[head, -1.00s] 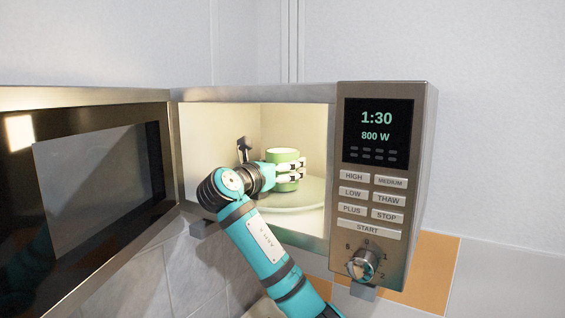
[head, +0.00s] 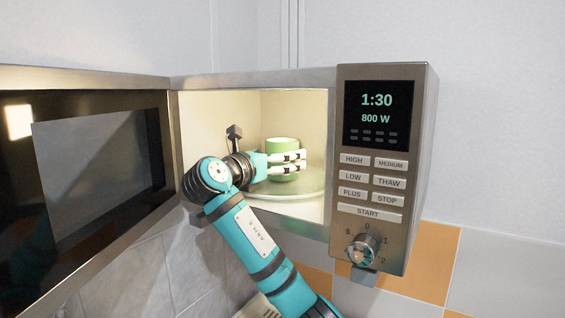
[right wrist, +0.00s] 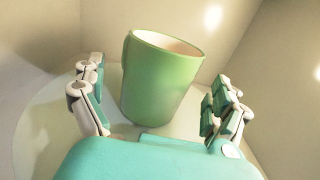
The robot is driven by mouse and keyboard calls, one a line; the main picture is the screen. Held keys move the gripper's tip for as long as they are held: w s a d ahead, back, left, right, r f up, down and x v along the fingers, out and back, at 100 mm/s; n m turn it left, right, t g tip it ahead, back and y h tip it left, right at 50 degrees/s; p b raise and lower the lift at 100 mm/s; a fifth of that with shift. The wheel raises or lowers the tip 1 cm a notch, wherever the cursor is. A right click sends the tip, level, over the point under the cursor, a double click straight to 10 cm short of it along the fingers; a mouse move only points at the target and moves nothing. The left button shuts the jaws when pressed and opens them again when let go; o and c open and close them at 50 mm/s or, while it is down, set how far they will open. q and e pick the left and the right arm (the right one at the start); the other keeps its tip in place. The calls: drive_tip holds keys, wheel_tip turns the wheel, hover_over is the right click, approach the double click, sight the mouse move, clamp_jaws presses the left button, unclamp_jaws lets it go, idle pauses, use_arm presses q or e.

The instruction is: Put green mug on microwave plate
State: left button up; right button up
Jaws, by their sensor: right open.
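The green mug (head: 283,146) stands upright on the glass microwave plate (head: 306,189) inside the open microwave. It also shows in the right wrist view (right wrist: 160,78), with the plate (right wrist: 50,125) under it. My right gripper (head: 287,163) reaches into the microwave in front of the mug. In the right wrist view the right gripper (right wrist: 160,108) is open, its fingers spread apart on both sides of the mug, with gaps to it. My left gripper is not in view.
The microwave (head: 385,250) has its door (head: 95,165) swung open to the left. The control panel with its knob (head: 363,249) is right of the opening. The cavity walls are close around my right gripper.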

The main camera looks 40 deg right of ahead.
drive_tip(key=b+v, duration=0.3)
drive_tip(key=v, duration=0.5)
drive_tip(key=shift+a, duration=0.2)
drive_tip(key=shift+s+a+r, duration=0.1)
drive_tip(key=shift+s+a, duration=0.05)
drive_tip(key=shift+a, duration=0.15)
